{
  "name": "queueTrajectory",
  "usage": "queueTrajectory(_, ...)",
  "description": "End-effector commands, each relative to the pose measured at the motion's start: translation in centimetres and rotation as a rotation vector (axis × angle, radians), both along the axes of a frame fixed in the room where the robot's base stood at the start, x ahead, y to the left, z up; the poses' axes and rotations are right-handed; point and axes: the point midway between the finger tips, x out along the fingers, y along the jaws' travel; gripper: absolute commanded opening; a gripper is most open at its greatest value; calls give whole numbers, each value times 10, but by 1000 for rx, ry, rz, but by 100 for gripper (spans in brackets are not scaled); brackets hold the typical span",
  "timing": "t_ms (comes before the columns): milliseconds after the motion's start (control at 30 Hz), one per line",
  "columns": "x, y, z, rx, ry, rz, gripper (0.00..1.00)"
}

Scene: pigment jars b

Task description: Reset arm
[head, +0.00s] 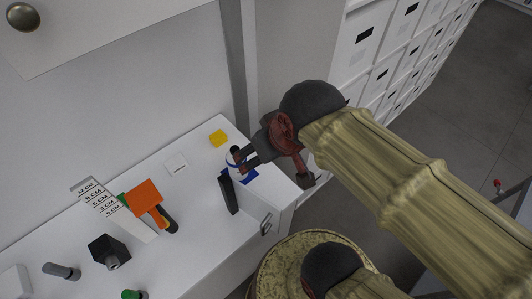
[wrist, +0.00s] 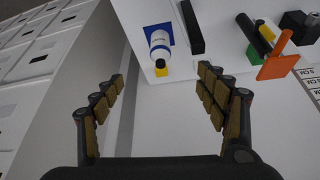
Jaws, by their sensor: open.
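My gripper (head: 243,161) is open; in the wrist view its two fingers (wrist: 160,90) stand wide apart with nothing between them. A white jar with a blue band (head: 232,163) stands on a blue square (head: 252,176) near the right end of the white counter. My fingers cover part of the jar in the head view. In the wrist view the jar (wrist: 160,42) lies beyond the fingertips, apart from them. My arm reaches in from the right of the head view.
A yellow block (head: 218,138) and white card (head: 176,163) lie behind. Further left are an orange piece (head: 145,196), a centimetre scale (head: 92,198), a black box (head: 108,251) and a dark cylinder (head: 60,271). White drawers (head: 375,45) stand behind my arm.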

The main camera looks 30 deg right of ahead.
Motion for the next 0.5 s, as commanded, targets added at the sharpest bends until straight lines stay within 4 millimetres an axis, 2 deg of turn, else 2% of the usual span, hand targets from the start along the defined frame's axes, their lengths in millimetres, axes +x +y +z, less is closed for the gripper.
queueTrajectory(133,-12,0,2,9,-22,-21,73)
queueTrajectory(500,-12,0,-3,10,-22,-22,73)
